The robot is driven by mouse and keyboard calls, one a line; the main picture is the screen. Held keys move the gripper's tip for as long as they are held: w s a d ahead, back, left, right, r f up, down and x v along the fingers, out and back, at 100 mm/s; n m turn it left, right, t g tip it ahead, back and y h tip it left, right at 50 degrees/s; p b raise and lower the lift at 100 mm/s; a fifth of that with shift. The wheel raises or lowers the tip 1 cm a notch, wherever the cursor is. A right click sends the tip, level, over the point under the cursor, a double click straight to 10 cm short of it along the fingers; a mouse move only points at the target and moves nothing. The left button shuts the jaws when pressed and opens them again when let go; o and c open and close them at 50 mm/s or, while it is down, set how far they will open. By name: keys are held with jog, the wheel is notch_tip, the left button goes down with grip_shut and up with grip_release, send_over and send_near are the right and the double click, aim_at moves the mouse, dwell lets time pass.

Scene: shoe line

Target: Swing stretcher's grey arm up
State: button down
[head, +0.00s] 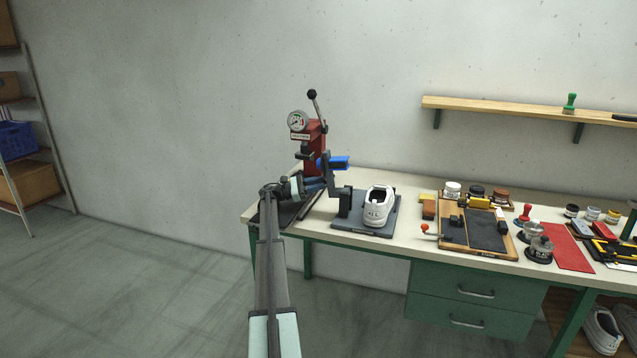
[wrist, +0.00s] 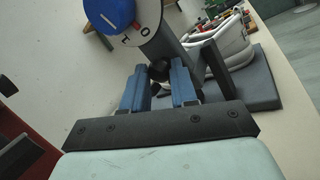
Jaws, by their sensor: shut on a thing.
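The stretcher stands on a grey base plate (head: 351,227) on the workbench, with a dark post (head: 344,203) at its left. A white shoe (head: 379,207) sits on the plate; it also shows in the wrist view (wrist: 230,52). The stretcher's grey arm (head: 327,172) rises left of the post, below a blue knob (head: 340,162). In the wrist view the knob (wrist: 108,12) has a white marked disc, and the grey arm (wrist: 174,52) slopes down right. My gripper (head: 322,184) is shut on the arm's dark end, between its blue fingers (wrist: 159,78). The exact contact is partly hidden.
A red press (head: 315,150) with a gauge and lever stands close behind my gripper. To the right are a wooden tray (head: 454,241), small jars and a red mat (head: 566,250). The air above the shoe is clear below the wall shelf (head: 500,107).

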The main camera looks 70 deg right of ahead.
jog(key=shift+f, duration=0.45)
jog(key=c, duration=1.2)
grip_release()
jog(key=shift+r, duration=0.1)
jog(key=v, duration=1.1)
jog(key=shift+w, duration=0.2)
jog(key=shift+w+a, duration=0.15)
jog(key=shift+w, duration=0.15)
